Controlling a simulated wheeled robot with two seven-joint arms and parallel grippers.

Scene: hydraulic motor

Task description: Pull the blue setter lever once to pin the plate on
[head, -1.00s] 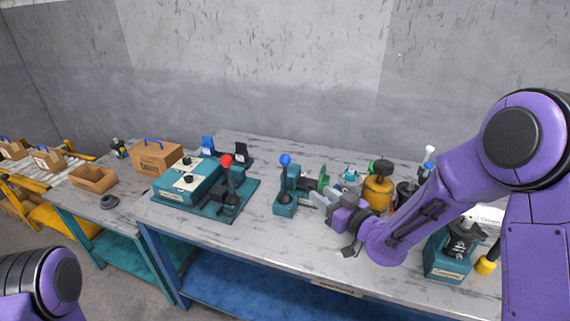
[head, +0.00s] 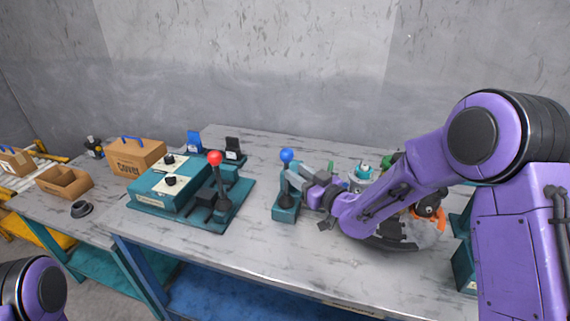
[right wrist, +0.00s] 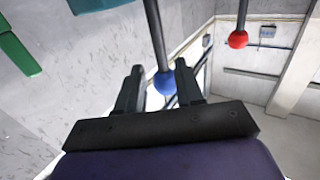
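The blue-knobbed setter lever (head: 287,156) stands upright on its small teal base (head: 286,208) near the middle of the table. My right gripper (head: 296,173) is beside the lever on its right, just below knob height. In the right wrist view the gripper (right wrist: 160,68) is open, with the blue knob (right wrist: 166,83) and its dark rod showing between the two fingers. I cannot tell whether a finger touches it. My left gripper is out of view. I cannot make out the plate.
A red-knobbed lever (head: 215,158) on a teal unit (head: 170,185) stands to the left; its red knob (right wrist: 238,39) also shows in the right wrist view. A cardboard box (head: 136,155) is farther left. My right arm hides much of the table's right side.

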